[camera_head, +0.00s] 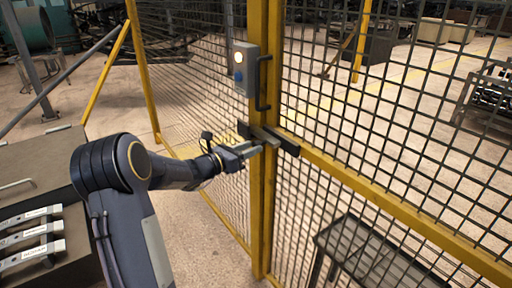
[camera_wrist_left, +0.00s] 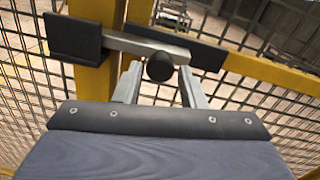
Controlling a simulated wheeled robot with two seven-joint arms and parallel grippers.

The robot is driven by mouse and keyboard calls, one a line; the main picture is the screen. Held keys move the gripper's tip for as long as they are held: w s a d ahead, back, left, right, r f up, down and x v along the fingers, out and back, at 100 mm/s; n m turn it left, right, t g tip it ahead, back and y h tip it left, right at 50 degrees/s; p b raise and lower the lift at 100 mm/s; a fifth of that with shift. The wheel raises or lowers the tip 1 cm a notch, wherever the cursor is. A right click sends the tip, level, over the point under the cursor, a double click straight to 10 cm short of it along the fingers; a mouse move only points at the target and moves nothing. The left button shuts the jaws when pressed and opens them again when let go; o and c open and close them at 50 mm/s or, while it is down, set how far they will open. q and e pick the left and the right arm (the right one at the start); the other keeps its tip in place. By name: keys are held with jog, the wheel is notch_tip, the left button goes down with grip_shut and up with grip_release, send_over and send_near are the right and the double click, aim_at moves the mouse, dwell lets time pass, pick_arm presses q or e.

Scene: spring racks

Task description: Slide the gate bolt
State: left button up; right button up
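The gate bolt is a silver bar (camera_wrist_left: 130,43) with a round black knob (camera_wrist_left: 160,67), seen in the left wrist view. It runs between a black block (camera_wrist_left: 73,39) at the left and a black plate (camera_wrist_left: 205,55) at the right. In the head view the bolt (camera_head: 268,137) crosses the yellow post, partly hidden by my gripper. My left gripper (camera_head: 250,150) reaches it from the left. In the left wrist view the gripper's fingers (camera_wrist_left: 160,83) stand apart on either side of the knob, with small gaps. My right gripper is not in view.
A grey box (camera_head: 244,69) with a lit lamp and a black handle (camera_head: 264,84) sit on the post above the bolt. Yellow-framed mesh (camera_head: 400,130) spans both sides. A dark bench (camera_head: 370,255) stands behind the mesh, and a cabinet (camera_head: 40,160) stands at left.

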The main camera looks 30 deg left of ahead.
pick_arm(q)
jog(key=v, duration=0.4)
jog(key=shift+s, duration=0.2)
dwell(0.3)
jog(key=s+d+r+m+g+h+p, duration=0.1)
jog(key=s+d+r+m+g+h, duration=0.2)
jog(key=s+d+m, duration=0.45)
jog(key=s+d+r+m+g+h+p, duration=0.15)
jog(key=s+d+m+g, duration=0.3)
jog(key=d+m, duration=0.5)
jog(key=s+d+f+m+g+y, duration=0.2)
jog(key=s+f+m+y, duration=0.1)
jog(key=s+m, duration=0.4)
jog(key=s+d+f+m+g+y+p, duration=0.1)
jog(key=s+d+f+m+g+y, duration=0.1)
jog(key=s+m, duration=0.6)
jog(key=s+f+y, duration=0.1)
jog(key=s+y, duration=0.1)
jog(key=s, duration=0.2)
jog(key=shift+s+d+f, duration=0.15)
jog(key=shift+d+f, duration=0.05)
jog(key=shift+d, duration=0.05)
